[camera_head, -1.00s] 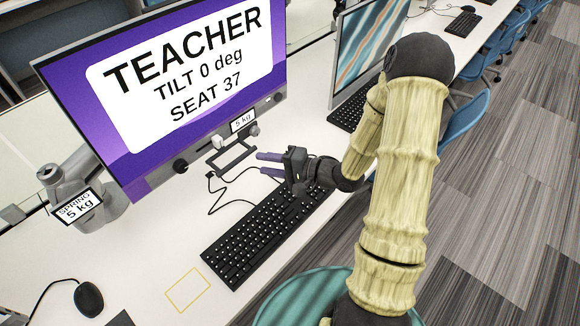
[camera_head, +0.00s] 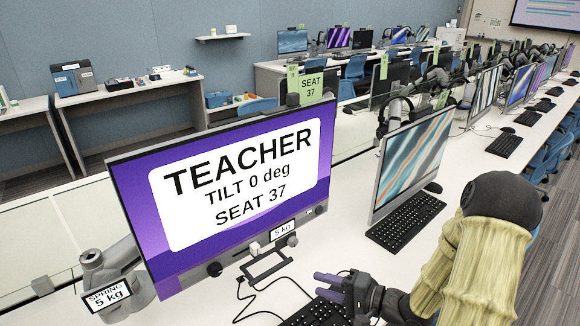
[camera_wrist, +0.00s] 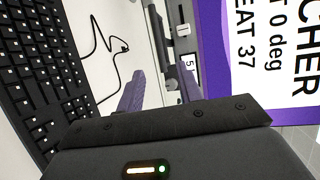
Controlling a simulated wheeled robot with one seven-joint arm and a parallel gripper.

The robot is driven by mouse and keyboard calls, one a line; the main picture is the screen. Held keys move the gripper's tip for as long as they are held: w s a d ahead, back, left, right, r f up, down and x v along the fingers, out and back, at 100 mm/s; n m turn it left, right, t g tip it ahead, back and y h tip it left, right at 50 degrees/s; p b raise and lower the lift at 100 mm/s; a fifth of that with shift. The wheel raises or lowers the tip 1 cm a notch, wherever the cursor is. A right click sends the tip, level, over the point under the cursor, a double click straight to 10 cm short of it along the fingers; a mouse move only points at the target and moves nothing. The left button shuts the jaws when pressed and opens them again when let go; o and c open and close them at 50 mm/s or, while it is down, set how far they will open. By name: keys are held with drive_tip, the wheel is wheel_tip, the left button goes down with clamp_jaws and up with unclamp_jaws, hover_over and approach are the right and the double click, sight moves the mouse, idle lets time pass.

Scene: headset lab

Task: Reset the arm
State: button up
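My gripper (camera_head: 328,285) is at the lower middle of the head view, above the white desk in front of the teacher monitor (camera_head: 150,185). Its two purple fingers point left toward the bracket under the screen. They are parted with nothing between them, and they show in the wrist view (camera_wrist: 146,75) with white desk and a black cable beyond. My arm, in a pale ribbed sleeve, comes in from the lower right and is bent at a dark joint. The monitor reads "TEACHER, TILT 0 deg, SEAT 37".
A black keyboard (camera_head: 318,312) lies just below my gripper. A bracket (camera_head: 268,268) with a "5 kg" label hangs under the screen. A "SPRING 5 kg" mount (camera_head: 112,285) stands at left. A second monitor (camera_head: 410,160) and keyboard (camera_head: 406,222) stand to the right.

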drive_tip(key=w+d+r+n+g+h+p, duration=0.1)
drive_tip(key=d+n+h+p, duration=0.15)
drive_tip(key=h, duration=0.25)
drive_tip(key=w+d+r+n+h+p, duration=0.1)
drive_tip(key=d+r+n+h, duration=0.15)
drive_tip(key=h, duration=0.35)
drive_tip(key=s+a+r+n+g+h+p, duration=0.2)
drive_tip(key=s+r+g, duration=0.3)
drive_tip(key=s, duration=0.7)
drive_tip(key=shift+s+a+r, duration=0.2)
drive_tip(key=shift+r, duration=0.55)
idle(0.8)
drive_tip(key=shift+a, duration=0.1)
